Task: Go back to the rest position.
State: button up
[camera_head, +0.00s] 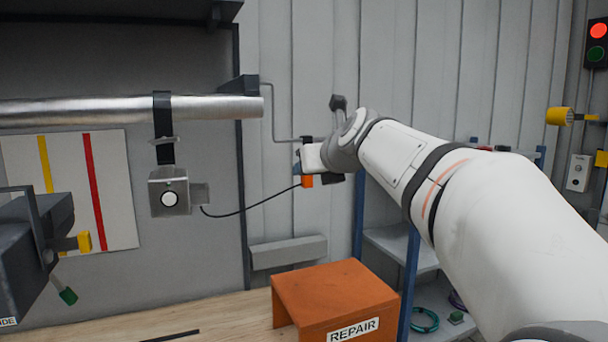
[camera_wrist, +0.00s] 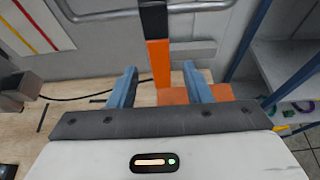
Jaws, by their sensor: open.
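My gripper (camera_head: 299,170) is at the end of my white arm, in the middle of the head view, raised above and behind the orange REPAIR box (camera_head: 335,290). In the wrist view its two blue fingers (camera_wrist: 158,85) stand wide apart. A black and orange upright piece (camera_wrist: 157,50) shows in the gap between them, clear of both fingers in the picture; I cannot tell its depth. In the head view an orange part (camera_head: 307,181) shows just below the gripper, with a thin black cable (camera_head: 255,208) running to it. My arm hides part of the gripper.
A metal box (camera_head: 169,192) hangs by a black strap from a silver pipe (camera_head: 100,110) at left. A dark tote (camera_head: 30,240) is at far left. Blue-posted shelving (camera_head: 410,270) stands right of the orange box. The wooden bench (camera_head: 110,328) has bare room at front left.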

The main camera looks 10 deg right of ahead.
jog(key=s+f+n+g+h, duration=0.2)
jog(key=s+f+n+g, duration=0.8)
jog(key=s+f+n, duration=1.9)
notch_tip(320, 180, down, 4)
jog(key=n, duration=0.4)
jog(key=shift+s+f+n+h, duration=0.2)
jog(key=shift+f+n+h, duration=0.1)
jog(key=shift+n, duration=0.1)
